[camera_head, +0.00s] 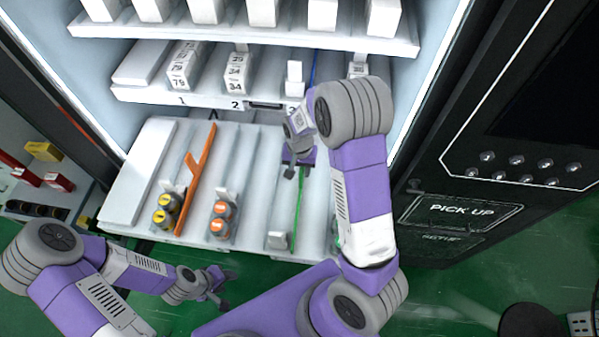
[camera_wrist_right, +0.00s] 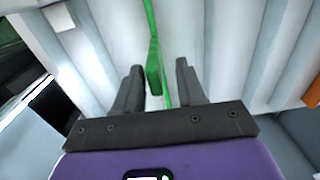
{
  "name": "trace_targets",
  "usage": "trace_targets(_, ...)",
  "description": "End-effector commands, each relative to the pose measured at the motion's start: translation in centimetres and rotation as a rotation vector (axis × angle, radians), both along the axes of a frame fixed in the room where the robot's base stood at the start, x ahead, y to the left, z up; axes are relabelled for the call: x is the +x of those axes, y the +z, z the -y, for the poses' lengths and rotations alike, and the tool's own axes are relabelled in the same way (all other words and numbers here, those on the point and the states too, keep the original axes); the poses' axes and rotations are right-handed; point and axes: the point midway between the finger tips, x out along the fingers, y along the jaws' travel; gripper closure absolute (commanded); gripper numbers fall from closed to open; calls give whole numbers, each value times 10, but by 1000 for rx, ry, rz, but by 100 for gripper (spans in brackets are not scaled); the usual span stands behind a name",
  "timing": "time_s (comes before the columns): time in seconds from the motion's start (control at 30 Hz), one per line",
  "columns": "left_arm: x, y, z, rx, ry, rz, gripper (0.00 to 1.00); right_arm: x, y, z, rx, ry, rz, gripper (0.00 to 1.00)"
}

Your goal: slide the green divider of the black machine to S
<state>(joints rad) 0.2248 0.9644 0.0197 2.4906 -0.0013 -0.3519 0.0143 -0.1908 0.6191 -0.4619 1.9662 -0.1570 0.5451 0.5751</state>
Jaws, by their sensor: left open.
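The green divider (camera_head: 299,208) stands upright between lanes of the pulled-out lower shelf (camera_head: 150,190) of the black machine (camera_head: 450,135). My right gripper (camera_head: 298,165) is over the far part of the divider. In the right wrist view the divider (camera_wrist_right: 153,62) lies between the parted fingers of that gripper (camera_wrist_right: 159,88), with a gap beside it, and is not clamped. My left gripper (camera_head: 228,288) is open and empty, low in front of the shelf. I cannot make out an S mark on the shelf.
An orange divider (camera_head: 196,180) stands further left. Yellow-capped bottles (camera_head: 166,211) and orange-capped bottles (camera_head: 222,218) sit in the lanes. A shelf with white boxes (camera_head: 235,73) hangs above and behind.

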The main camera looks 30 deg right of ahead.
Motion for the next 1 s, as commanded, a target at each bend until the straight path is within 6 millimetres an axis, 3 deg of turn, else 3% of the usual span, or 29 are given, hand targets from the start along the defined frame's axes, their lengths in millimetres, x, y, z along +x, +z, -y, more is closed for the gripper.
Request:
trace_targets(0.1,0,2,0,0,0,0,53,1,23,-1,1,1,6,61)
trace_targets(0.3,0,3,0,0,0,0,53,1,45,-1,1,1,3,61)
trace_targets(0.87,0,3,0,0,0,0,53,0,48,-1,1,1,1,61)
trace_targets(1.0,0,11,0,0,0,0,53,0,55,-1,1,1,1,61)
